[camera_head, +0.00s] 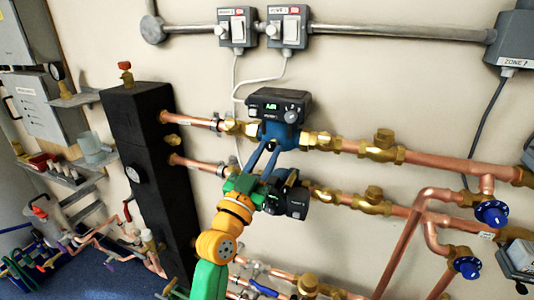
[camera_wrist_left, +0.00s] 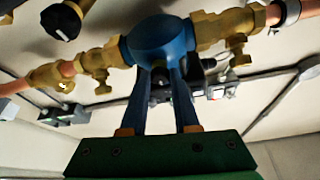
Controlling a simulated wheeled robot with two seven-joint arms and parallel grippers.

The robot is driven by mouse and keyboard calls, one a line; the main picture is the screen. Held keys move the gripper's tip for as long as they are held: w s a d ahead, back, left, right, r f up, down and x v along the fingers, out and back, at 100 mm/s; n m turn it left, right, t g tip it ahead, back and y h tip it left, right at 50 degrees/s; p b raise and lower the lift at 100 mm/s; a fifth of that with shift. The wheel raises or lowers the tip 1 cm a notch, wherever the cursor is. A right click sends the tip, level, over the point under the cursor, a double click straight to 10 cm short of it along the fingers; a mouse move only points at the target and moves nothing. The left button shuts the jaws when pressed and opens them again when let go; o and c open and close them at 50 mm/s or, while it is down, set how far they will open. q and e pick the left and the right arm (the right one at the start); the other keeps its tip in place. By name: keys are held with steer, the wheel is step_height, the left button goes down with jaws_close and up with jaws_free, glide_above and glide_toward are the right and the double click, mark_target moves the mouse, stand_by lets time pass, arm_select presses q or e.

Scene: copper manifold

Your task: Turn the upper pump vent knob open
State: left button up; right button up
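The upper pump has a blue body (camera_head: 279,134) and a black control head (camera_head: 277,104) with a lit green display, on the upper copper line. My left gripper (camera_head: 266,153) reaches up to the underside of the blue body with its two blue fingers apart. In the left wrist view the fingers (camera_wrist_left: 163,82) reach the blue body (camera_wrist_left: 160,40). A small dark part (camera_wrist_left: 160,88), apparently the vent knob, shows between them; I cannot tell if they touch it. Its turned position is unclear. My right gripper is not in view.
The lower pump's black head (camera_head: 288,201) is close beside my left gripper. Copper pipes with brass valves (camera_head: 383,143) run to the right. A tall black block (camera_head: 150,160) stands at left. Two switch boxes (camera_head: 288,27) with hanging cables are above. Blue valve knobs (camera_head: 491,213) are at right.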

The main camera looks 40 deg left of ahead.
arm_select(q)
steer(key=shift+m, duration=0.4)
jaws_close()
steer(key=m+h, duration=0.2)
steer(key=m, duration=0.1)
steer(key=shift+a, duration=0.1)
steer(key=shift+m+h, duration=0.6)
steer(key=shift+m, duration=0.6)
steer(key=m, duration=0.1)
steer(key=m+g+h, duration=0.1)
steer(key=m, duration=0.1)
steer(key=shift+a+r+m+p, duration=0.15)
steer(key=shift+m+p, duration=0.15)
steer(key=shift+p, duration=0.05)
steer(key=shift+r+m+g+h+p, duration=0.15)
steer(key=shift+m+g+h+p, duration=0.35)
steer(key=shift+m, duration=0.6)
steer(key=shift+r+m+g+h+p, duration=0.1)
steer(key=shift+m+g+h+p, duration=0.25)
steer(key=shift+m+p, duration=0.55)
steer(key=m+p, duration=0.1)
steer(key=m+g+p, duration=0.1)
steer(key=m+p, duration=0.3)
steer(key=shift+a+r+g+h, duration=0.1)
steer(key=shift+r+g+h, duration=0.15)
steer(key=shift+g, duration=0.1)
steer(key=shift+f+m+g+p, duration=0.1)
steer(key=shift+m+g+p, duration=0.3)
steer(key=shift+m+p, duration=0.95)
